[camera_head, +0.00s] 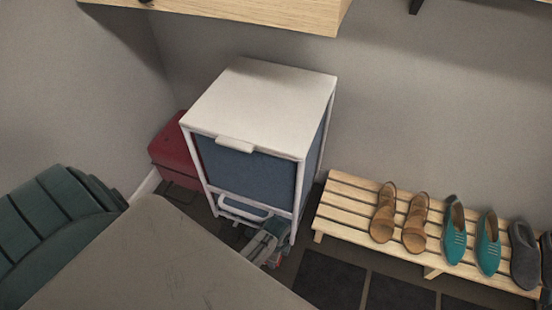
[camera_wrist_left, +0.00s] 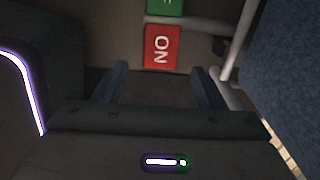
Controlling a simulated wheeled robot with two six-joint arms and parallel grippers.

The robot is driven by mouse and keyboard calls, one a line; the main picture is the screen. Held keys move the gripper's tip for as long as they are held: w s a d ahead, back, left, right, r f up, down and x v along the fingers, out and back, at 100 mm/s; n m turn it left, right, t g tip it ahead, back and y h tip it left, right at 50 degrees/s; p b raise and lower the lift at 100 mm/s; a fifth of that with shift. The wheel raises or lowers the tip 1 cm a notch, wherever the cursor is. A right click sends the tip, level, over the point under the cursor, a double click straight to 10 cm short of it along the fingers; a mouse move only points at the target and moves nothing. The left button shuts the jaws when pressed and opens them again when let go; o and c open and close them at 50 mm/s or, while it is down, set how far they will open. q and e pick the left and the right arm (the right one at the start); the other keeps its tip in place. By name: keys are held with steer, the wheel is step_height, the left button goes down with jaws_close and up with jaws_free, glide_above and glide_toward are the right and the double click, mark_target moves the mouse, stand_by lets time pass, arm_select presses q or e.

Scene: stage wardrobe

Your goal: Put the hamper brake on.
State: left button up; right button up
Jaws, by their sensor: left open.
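The hamper (camera_head: 262,95) has a white lid and frame with blue side panels and stands against the wall in the head view. In the left wrist view a red pedal (camera_wrist_left: 161,47) carries lettering that reads as ON upside down. A green pedal (camera_wrist_left: 164,6) sits just beyond it, cut off by the top edge. My left gripper (camera_wrist_left: 160,86) is open, its fingers apart on either side of the line to the red pedal. Nothing is between them, and the red pedal lies just beyond the tips. My right gripper is not in view.
A slatted wooden rack (camera_head: 345,212) with several shoes stands right of the hamper. A red box (camera_head: 174,155) is behind its left side. A wooden shelf (camera_head: 240,10) overhangs at the top. In the wrist view a pale frame tube (camera_wrist_left: 240,45) and blue panel (camera_wrist_left: 290,75) rise close on the right.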

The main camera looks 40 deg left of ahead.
arm_select(q)
step_height(320, 180, down, 5)
steer(key=shift+r+b, duration=0.2)
steer(key=shift+b, duration=0.55)
steer(key=shift+c, duration=0.2)
